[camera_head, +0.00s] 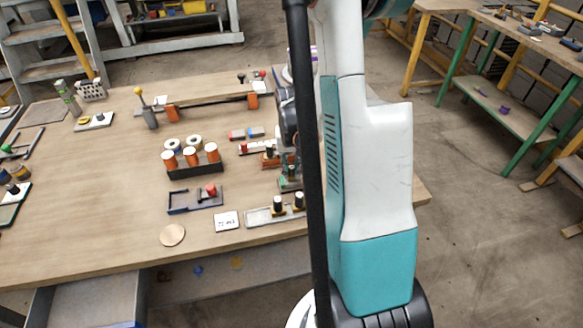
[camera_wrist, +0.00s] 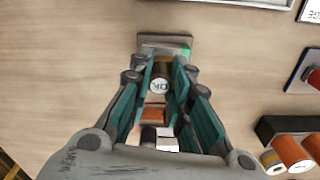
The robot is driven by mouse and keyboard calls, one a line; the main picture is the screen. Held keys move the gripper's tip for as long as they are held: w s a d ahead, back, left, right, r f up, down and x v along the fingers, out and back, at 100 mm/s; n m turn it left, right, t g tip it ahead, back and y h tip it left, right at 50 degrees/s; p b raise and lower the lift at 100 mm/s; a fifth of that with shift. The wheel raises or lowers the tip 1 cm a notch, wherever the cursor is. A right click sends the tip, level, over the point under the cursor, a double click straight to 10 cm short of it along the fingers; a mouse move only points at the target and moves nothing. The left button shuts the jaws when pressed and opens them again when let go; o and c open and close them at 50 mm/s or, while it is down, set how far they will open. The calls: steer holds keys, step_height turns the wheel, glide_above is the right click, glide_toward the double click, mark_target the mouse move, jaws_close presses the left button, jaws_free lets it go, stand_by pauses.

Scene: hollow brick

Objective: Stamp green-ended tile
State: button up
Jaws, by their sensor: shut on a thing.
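My gripper (camera_wrist: 161,72) is shut on a stamp (camera_wrist: 159,86), a dark brownish cylinder with a round pale top marked "OK". The green-ended tile (camera_wrist: 153,41) lies just beyond the fingertips in the wrist view, grey with a green end at the right. The stamp overlaps the tile's near edge in that view; I cannot tell whether they touch. In the head view the tile (camera_head: 290,184) shows beside my arm, which hides most of the gripper and the stamp.
A tray (camera_head: 255,217) with two black-topped pieces stands near the table's front edge. A white "TEST"-like card (camera_head: 227,221) and a blue-edged tray (camera_head: 178,202) with a red knob lie left of it. A dark rack (camera_head: 180,172) holds orange cylinders. Bare wood lies left of the tile in the wrist view.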

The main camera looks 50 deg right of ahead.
steer(key=shift+f+b, duration=0.5)
steer(key=shift+b, duration=0.05)
stand_by(1.6)
steer(key=shift+r, duration=0.1)
steer(key=shift+r+p, duration=2.3)
steer(key=shift+r, duration=1.2)
